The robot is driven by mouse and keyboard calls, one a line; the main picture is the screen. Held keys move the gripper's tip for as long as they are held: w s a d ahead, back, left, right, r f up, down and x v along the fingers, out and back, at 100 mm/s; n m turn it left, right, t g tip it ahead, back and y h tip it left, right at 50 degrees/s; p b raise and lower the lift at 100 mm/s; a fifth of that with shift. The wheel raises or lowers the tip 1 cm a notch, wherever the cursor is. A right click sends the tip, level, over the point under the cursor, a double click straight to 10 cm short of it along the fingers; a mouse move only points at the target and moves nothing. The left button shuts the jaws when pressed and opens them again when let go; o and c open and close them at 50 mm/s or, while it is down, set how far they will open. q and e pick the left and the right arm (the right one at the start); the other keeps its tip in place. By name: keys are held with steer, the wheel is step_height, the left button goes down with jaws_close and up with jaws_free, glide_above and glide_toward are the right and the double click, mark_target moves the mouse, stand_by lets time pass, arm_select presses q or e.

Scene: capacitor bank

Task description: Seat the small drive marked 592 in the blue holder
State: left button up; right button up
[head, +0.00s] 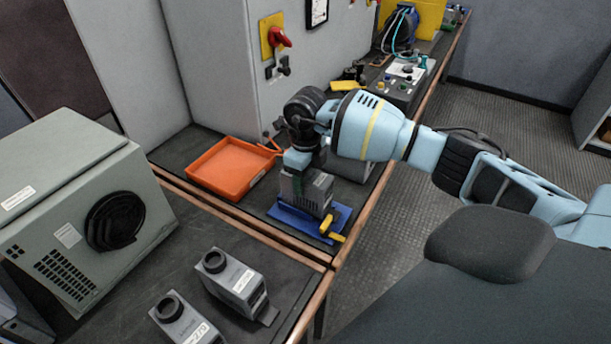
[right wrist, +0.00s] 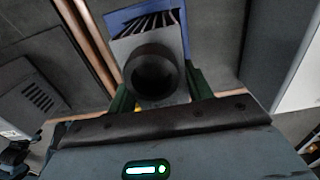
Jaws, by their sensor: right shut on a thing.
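The blue holder (head: 338,221) lies on the bench near its front edge, with yellow levers (head: 332,228) at its right end. A small grey drive (head: 306,191) with a vented side stands upright at the holder; whether it is fully down in it I cannot tell. Its label is too small to read. My right gripper (head: 297,159) is shut on this drive from above. In the right wrist view the drive's black round knob (right wrist: 154,74) sits between my green fingers (right wrist: 158,98), with part of the blue holder (right wrist: 122,17) beyond. My left gripper is not in view.
Two similar grey drives, one (head: 236,281) and another (head: 184,318), stand on the nearer bench. An orange tray (head: 213,184) lies left of the holder. A large grey-green unit (head: 55,200) fills the left. A tall cabinet (head: 225,70) stands behind.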

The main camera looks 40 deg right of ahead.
steer(key=shift+f, duration=0.1)
stand_by(0.3)
steer(key=o, duration=1.3)
steer(key=shift+o, duration=1)
steer(key=shift+f, duration=0.1)
step_height(320, 180, up, 8)
steer(key=shift+f, duration=0.1)
